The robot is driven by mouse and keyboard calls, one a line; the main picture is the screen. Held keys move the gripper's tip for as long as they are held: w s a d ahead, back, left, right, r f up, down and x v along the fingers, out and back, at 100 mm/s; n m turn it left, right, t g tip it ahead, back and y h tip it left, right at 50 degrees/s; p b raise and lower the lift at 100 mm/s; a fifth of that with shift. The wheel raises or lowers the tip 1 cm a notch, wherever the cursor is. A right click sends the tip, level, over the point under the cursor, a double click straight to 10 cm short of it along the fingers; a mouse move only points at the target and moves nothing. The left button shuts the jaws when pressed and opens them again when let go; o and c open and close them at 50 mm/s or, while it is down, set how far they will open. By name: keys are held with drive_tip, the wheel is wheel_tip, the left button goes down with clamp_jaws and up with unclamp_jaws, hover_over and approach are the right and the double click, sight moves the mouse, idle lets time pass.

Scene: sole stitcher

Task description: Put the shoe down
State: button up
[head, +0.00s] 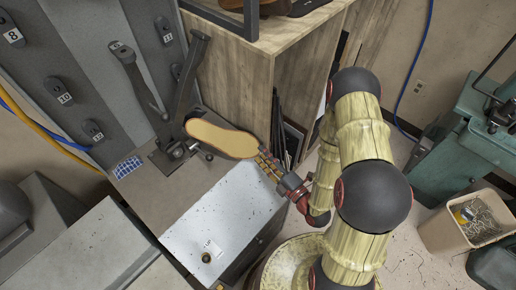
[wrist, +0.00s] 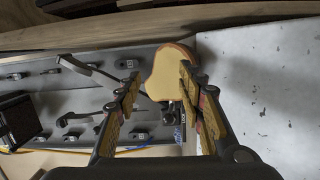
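The shoe (head: 221,138) shows its tan sole, facing up toward the head camera, beside the stitcher's dark upright lever. My gripper (head: 264,162) is at the shoe's right end, with its wooden fingers right up against that end in the picture. In the wrist view the tan sole (wrist: 166,76) lies ahead, between and beyond the fingertips. My gripper's fingers (wrist: 158,82) stand apart there. The right finger overlaps the sole's edge, and a thin gap shows beside the left finger. I cannot tell whether the fingers press on the shoe. The shoe's underside is hidden.
The stitcher (head: 128,70) has several numbered levers. A pale, speckled metal surface (head: 215,222) below the shoe has clear room. A wooden cabinet (head: 235,75) stands close behind. A bin of scraps (head: 465,222) and a green machine (head: 455,150) are at the right.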

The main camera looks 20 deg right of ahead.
drive_tip(key=s+a+r+n+g+y, duration=0.3)
drive_tip(key=a+r+n+g+y, duration=0.5)
drive_tip(key=a+r+n, duration=0.4)
drive_tip(key=s+a+r+n+g, duration=0.2)
drive_tip(key=s+r+n+g, duration=0.15)
drive_tip(key=s+n, duration=0.35)
drive_tip(key=s+a+r+n+g, duration=0.25)
drive_tip(key=s+n+g, duration=0.2)
drive_tip(key=n, duration=0.45)
drive_tip(key=s+d+n+g+h, duration=0.2)
drive_tip(key=s+d+n+h, duration=0.5)
drive_tip(key=n, duration=0.5)
drive_tip(key=w+d+r+n+t+h, duration=0.4)
drive_tip(key=d+r+n+t+h, duration=0.3)
drive_tip(key=d+r, duration=0.4)
drive_tip(key=d+n+h, duration=0.1)
drive_tip(key=d+n, duration=0.1)
drive_tip(key=shift+n, duration=0.4)
drive_tip(key=shift+o, duration=0.6)
drive_tip(key=shift+f, duration=0.1)
